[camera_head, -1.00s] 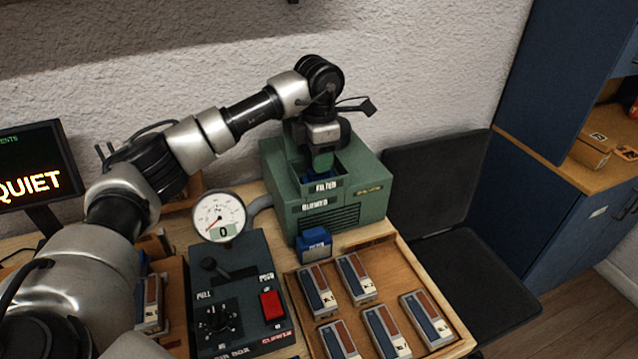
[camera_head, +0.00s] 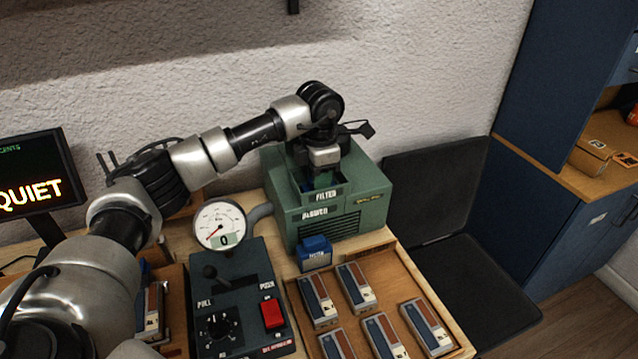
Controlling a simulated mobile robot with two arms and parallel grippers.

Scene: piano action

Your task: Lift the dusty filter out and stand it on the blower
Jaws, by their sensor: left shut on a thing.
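The green blower (camera_head: 372,200) stands against the wall, with an open filter slot (camera_head: 326,194) in its top marked FILTER. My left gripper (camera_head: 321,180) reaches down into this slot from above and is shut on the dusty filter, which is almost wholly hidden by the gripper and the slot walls. A little blue shows inside the slot beside the fingers. A separate blue filter (camera_head: 313,253) stands on the table in front of the blower, apart from the gripper. My right gripper is not in view.
A round gauge (camera_head: 219,224) reading 0 and a control box (camera_head: 238,290) with a red button stand left of the blower. A wooden tray (camera_head: 392,268) with several small blocks lies in front. A dark chair (camera_head: 435,190) is at the right.

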